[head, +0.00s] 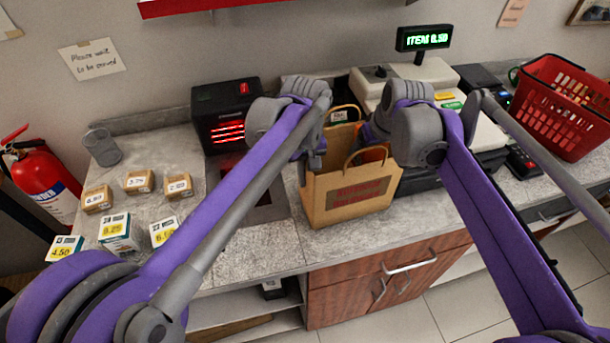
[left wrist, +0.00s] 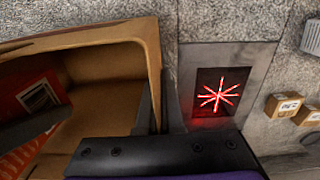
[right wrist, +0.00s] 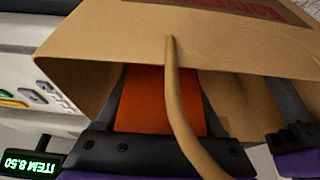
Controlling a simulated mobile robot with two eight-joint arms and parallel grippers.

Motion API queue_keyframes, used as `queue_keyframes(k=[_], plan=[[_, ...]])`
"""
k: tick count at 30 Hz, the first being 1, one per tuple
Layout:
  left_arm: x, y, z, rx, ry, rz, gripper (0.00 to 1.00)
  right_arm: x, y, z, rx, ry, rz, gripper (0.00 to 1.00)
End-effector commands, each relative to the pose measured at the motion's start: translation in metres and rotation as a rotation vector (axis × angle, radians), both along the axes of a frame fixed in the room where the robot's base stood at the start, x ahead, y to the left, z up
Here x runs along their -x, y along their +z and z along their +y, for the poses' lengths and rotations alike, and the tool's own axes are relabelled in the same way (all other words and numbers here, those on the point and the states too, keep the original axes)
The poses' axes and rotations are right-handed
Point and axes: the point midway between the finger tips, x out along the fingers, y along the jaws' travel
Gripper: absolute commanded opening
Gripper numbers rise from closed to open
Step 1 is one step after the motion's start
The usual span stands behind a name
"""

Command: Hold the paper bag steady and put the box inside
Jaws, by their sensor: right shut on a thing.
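The brown paper bag (head: 350,195) stands upright and open on the counter. My left gripper (head: 312,165) is at its left edge; in the left wrist view its fingers (left wrist: 158,98) are close together with the bag's side wall (left wrist: 153,55) between them. My right gripper (right wrist: 160,80) is shut on an orange box (right wrist: 155,100), inside the bag's mouth. The box shows in the head view as an orange patch (head: 375,154) behind the front handle, and in the left wrist view as a red-orange face with a barcode (left wrist: 38,95). The bag's bottom under the box is hidden.
Small boxes (head: 138,181) (head: 118,232) and a grey cup (head: 102,147) stand on the left counter. A black scanner with red lines (head: 226,115) stands behind. The register (head: 435,78) and a red basket (head: 565,105) are at right.

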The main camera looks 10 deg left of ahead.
Motion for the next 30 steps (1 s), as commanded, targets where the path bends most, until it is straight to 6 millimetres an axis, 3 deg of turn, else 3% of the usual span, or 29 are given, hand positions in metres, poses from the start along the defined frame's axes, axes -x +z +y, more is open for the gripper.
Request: queue_keyframes(k=[5,6,11,22,30], plan=[[0.0,0.0,0.0,0.0,0.0,0.0,0.0,0.0,-0.015,0.0,0.0,0.0,0.0,0.01],[0.0,0.0,0.0,0.0,0.0,0.0,0.0,0.0,-0.016,0.0,0.0,0.0,0.0,0.72],[0.0,0.0,0.0,0.0,0.0,0.0,0.0,0.0,-0.015,0.0,0.0,0.0,0.0,1.0],[0.0,0.0,0.0,0.0,0.0,0.0,0.0,0.004,-0.007,-0.002,0.0,0.0,0.0,1.0],[0.0,0.0,0.0,0.0,0.0,0.0,0.0,0.023,0.042,-0.01,0.0,0.0,0.0,1.0]])
